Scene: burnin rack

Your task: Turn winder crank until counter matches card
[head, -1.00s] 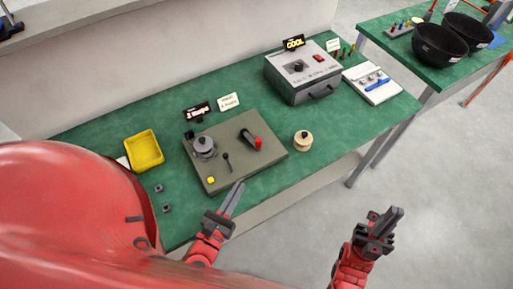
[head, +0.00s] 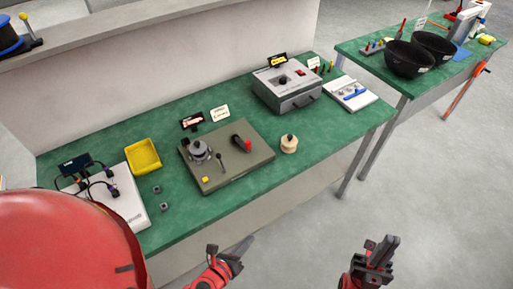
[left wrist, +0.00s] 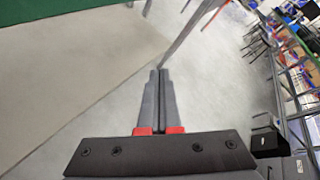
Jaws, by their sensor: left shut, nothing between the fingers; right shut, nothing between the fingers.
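The winder is a grey-olive base plate (head: 222,168) on the green bench. A grey spool (head: 199,150) stands at its left, a black crank with a red knob (head: 242,144) at its right, and a thin black lever between them. A small dark counter display (head: 192,121) stands behind the plate, its digits too small to read. A white card (head: 220,114) is beside it, its writing unreadable. My left gripper (head: 245,246) is shut and empty, in front of the bench edge. It also shows shut in the left wrist view (left wrist: 160,75). My right gripper (head: 388,248) is shut and empty over the floor.
A yellow tray (head: 143,156), a white board with cables (head: 118,203) and two small dark blocks lie left of the winder. A wooden spool (head: 289,144) and a grey box with a handle (head: 285,90) stand right. A second bench holds black bowls (head: 409,58).

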